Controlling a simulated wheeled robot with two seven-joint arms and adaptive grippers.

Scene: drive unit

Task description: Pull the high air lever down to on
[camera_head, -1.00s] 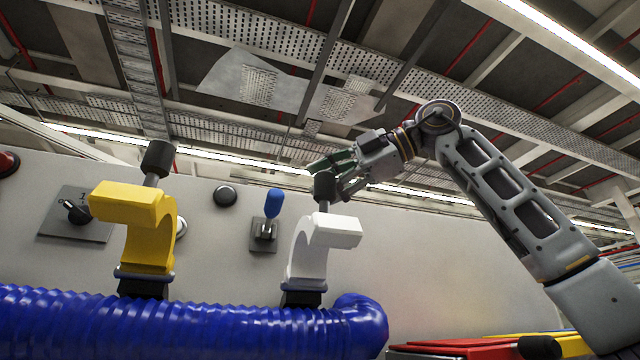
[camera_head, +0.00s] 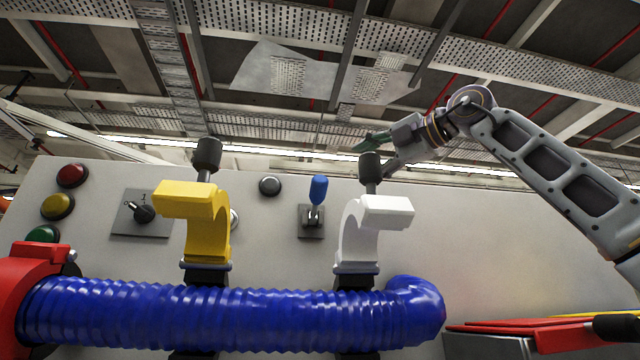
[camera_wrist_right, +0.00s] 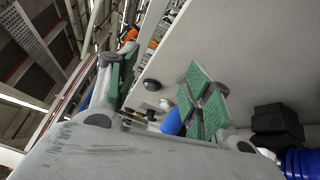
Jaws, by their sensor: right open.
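A lever with a blue handle (camera_head: 318,190) stands on a small grey plate (camera_head: 311,231) on the pale panel, its handle pointing up. I see no label naming it as the air lever. My right gripper (camera_head: 378,152) is open, above and to the right of this lever, by the black knob of the white clamp. In the right wrist view, my right gripper (camera_wrist_right: 163,82) has its green-padded fingers spread. The blue handle (camera_wrist_right: 172,122) shows beyond them, beside the right finger, with nothing held. My left gripper is not in view.
A yellow clamp (camera_head: 205,215) and a white clamp (camera_head: 365,230) hold a thick blue hose (camera_head: 220,315) below the lever. A rotary switch (camera_head: 142,212), a black button (camera_head: 270,185) and coloured buttons (camera_head: 57,206) are on the panel (camera_head: 480,250). Its right part is bare.

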